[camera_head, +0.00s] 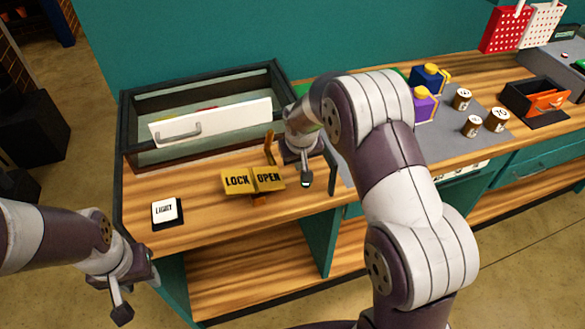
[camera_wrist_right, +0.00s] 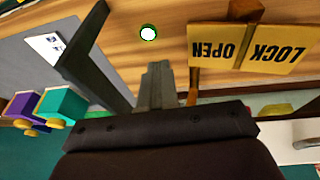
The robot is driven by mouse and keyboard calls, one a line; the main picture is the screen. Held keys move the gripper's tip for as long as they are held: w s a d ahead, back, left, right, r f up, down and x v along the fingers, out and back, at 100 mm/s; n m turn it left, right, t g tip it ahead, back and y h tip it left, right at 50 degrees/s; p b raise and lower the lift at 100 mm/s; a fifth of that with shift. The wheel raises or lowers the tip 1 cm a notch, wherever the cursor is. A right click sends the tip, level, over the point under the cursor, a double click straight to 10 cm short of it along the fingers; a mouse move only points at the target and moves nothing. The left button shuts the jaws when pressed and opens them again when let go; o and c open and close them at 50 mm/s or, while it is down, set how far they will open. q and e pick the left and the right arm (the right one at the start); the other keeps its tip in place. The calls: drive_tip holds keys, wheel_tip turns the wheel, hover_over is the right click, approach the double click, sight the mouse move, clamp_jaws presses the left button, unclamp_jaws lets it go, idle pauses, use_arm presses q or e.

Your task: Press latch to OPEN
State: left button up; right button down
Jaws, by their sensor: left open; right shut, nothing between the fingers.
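The latch is a yellow two-part plate lettered LOCK (camera_head: 237,181) on the left and OPEN (camera_head: 269,179) on the right, on the counter before the glass-topped case. An orange upright (camera_head: 269,148) stands behind it. My right gripper (camera_head: 306,170) is shut and empty, just right of the OPEN half. In the right wrist view its closed fingers (camera_wrist_right: 155,82) appear beside the OPEN half (camera_wrist_right: 213,44), apparently apart from it; the LOCK half (camera_wrist_right: 285,45) is farther. My left gripper (camera_head: 138,294) is open and empty off the counter's front left.
The case has a white drawer front (camera_head: 212,122) with a handle. A LIGHT switch (camera_head: 166,212) lies at left. A small green-rimmed white disc (camera_wrist_right: 148,33) and a dark bar (camera_wrist_right: 88,58) are near my right fingers.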

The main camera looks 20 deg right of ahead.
use_arm(q)
drive_tip(key=shift+a+f+b, duration=0.1)
drive_tip(key=shift+f+b, duration=0.4)
drive_tip(key=shift+f, duration=0.4)
use_arm(e)
wheel_tip(320, 180, up, 6)
drive_tip(key=s+d, duration=0.2)
drive_tip(key=shift+d, duration=0.25)
use_arm(q)
drive_tip(key=shift+w, duration=0.1)
use_arm(e)
drive_tip(key=s+a+f+g, duration=0.1)
drive_tip(key=s+a, duration=0.1)
drive_tip(key=s, duration=0.8)
drive_tip(key=s+a+f+g, duration=0.1)
drive_tip(key=s+a, duration=0.1)
drive_tip(key=s, duration=0.9)
drive_tip(key=shift+s+f+y, duration=0.15)
drive_tip(key=shift+f+y, duration=0.05)
drive_tip(key=shift+y, duration=0.2)
